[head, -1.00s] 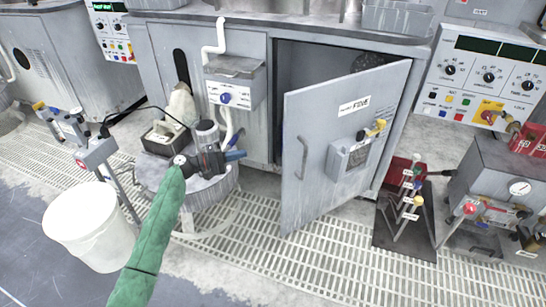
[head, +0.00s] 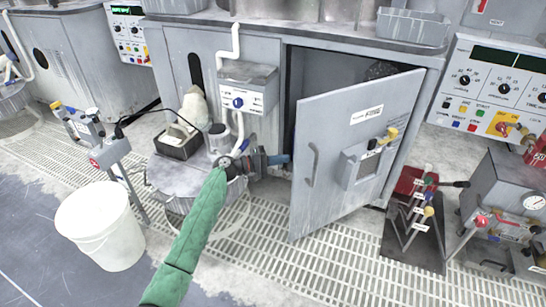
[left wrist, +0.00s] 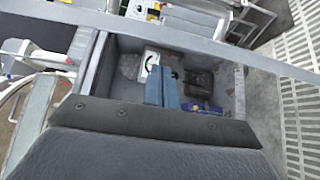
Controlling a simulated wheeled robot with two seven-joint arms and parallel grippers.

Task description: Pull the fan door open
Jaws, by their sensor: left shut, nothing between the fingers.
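The fan door (head: 340,190), a grey panel with a "FAN" label, a bar handle (head: 312,165) and a small box with a yellow knob, stands partly open. Its free edge is on the left, swung out from the dark cabinet opening (head: 335,70). My left gripper (head: 285,160) has its blue fingers together and empty. In the head view their tips are just left of the door's free edge, by the opening; I cannot tell if they touch it. In the left wrist view the fingers (left wrist: 161,88) point toward a recessed interior with small items. My right gripper is out of view.
A grey control box (head: 245,90) with a white pipe is left of the opening. A round drum (head: 195,185) stands below my left arm. A white bucket (head: 100,225) is at left. A lever stand (head: 415,235) sits right of the door.

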